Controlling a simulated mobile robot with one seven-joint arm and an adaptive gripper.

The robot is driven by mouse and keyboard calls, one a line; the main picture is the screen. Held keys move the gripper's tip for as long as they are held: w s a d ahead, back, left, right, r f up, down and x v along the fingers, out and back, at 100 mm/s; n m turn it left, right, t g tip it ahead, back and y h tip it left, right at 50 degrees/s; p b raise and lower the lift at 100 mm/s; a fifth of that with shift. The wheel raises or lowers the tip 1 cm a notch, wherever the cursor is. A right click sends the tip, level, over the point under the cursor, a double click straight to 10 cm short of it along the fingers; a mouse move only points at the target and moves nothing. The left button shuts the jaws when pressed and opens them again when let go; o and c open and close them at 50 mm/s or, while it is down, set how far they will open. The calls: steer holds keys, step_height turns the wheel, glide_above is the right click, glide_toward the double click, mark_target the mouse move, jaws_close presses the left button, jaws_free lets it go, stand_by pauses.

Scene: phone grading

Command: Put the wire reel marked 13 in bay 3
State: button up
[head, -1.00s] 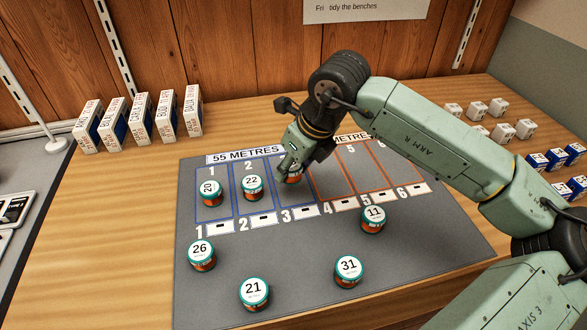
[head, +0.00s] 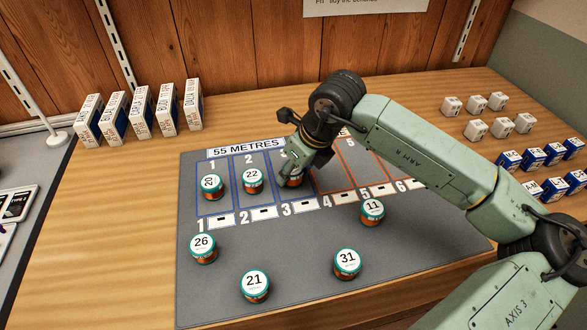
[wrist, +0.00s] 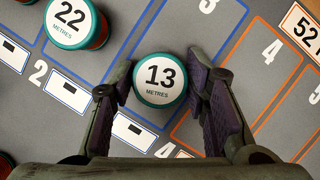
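The wire reel marked 13 (wrist: 160,78) has a white top and a teal rim. It is upright between my gripper's (wrist: 160,85) two fingers, which close against its left and right sides. The wrist view shows it over bay 3 (wrist: 208,35), between that bay's blue lines. In the head view my gripper (head: 291,172) hides most of the reel (head: 295,182). I cannot tell whether its base touches the mat (head: 300,250).
Reels 20 (head: 212,186) and 22 (head: 252,180) stand in bays 1 and 2. Reels 26 (head: 203,248), 21 (head: 254,285), 31 (head: 347,263) and 11 (head: 372,211) stand on the front mat. Bays 4 to 6 are partly hidden by my arm.

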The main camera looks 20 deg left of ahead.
steer(key=shift+o, duration=1.4)
steer(key=shift+r, duration=0.1)
steer(key=shift+r+p, duration=0.2)
steer(key=shift+p, duration=0.25)
steer(key=b+v, duration=0.2)
steer(key=v, duration=1)
steer(key=shift+a+f, duration=0.1)
steer(key=shift+a, duration=0.05)
